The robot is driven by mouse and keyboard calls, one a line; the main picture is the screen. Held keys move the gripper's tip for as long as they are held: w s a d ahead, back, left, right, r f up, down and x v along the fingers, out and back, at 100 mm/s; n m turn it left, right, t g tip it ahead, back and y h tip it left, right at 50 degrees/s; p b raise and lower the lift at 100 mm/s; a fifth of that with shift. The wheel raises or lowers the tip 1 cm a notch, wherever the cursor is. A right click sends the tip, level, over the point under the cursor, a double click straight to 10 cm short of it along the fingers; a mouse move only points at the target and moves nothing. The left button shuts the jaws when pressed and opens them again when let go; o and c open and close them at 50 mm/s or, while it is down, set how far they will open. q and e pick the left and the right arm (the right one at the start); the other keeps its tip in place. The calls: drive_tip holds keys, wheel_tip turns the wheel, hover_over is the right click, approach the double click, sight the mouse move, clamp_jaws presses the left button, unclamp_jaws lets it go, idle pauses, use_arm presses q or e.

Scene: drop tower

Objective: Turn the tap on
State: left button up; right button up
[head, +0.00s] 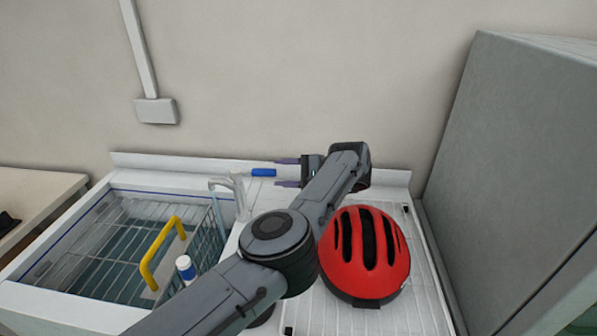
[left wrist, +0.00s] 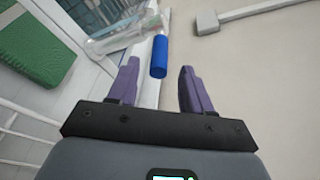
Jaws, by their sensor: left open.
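The tap (head: 236,186) stands at the back edge of the sink, with its spout to the left over the basin. Its blue handle (head: 263,172) sticks out to the right. My left gripper (head: 283,172) is open and points left, its purple fingertips just right of the handle's end. In the left wrist view, the blue handle (left wrist: 159,57) sits at the mouth of the gap between the open fingers (left wrist: 159,68). I see no clear contact. My right gripper is out of view.
A red helmet (head: 365,250) lies on the drainboard beneath my left arm. A grey cabinet (head: 500,170) stands at right.

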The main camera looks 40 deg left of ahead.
use_arm(q)
drive_tip(key=v, duration=0.4)
drive_tip(key=shift+w+d, duration=0.1)
drive_tip(key=shift+d, duration=0.15)
drive_tip(key=shift+r, duration=0.15)
